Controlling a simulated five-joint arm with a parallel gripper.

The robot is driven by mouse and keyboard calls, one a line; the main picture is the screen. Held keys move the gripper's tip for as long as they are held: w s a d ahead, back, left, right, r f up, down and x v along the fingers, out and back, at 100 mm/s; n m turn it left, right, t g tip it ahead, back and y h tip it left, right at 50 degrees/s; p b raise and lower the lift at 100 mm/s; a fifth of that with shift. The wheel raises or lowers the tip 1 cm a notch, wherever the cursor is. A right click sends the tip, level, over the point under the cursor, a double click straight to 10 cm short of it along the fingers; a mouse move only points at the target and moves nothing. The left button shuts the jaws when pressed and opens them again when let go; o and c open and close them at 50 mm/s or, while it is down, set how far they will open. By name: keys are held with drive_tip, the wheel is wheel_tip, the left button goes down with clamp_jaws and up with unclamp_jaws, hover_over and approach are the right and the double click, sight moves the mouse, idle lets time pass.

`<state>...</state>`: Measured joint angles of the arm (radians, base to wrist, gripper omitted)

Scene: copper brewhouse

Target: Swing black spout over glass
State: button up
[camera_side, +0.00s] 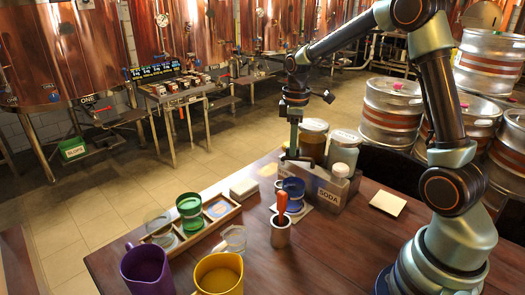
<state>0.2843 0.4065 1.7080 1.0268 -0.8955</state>
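My gripper (294,118) points down at the upper middle, at a grey-green upright piece above the box marked SODA (328,196). It is small and dark, so I cannot tell whether it is open or shut, or whether it touches the piece. A dark part at the box's left end, below my gripper, may be the black spout (293,160); its outline is unclear. A blue cup (292,192) stands just below it, close to the box. A clear glass (234,238) stands left of the blue cup, and another clear glass (157,219) is by the wooden tray.
Jars (344,150) stand behind the box. A metal cup (280,234) with a red-handled tool, a yellow jug (218,275), a purple jug (146,270) and a wooden tray (222,219) with a green cup (189,208) crowd the front left. Kegs (388,115) stand behind right.

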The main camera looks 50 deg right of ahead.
drive_tip(key=shift+f, duration=0.45)
clamp_jaws()
idle(1.2)
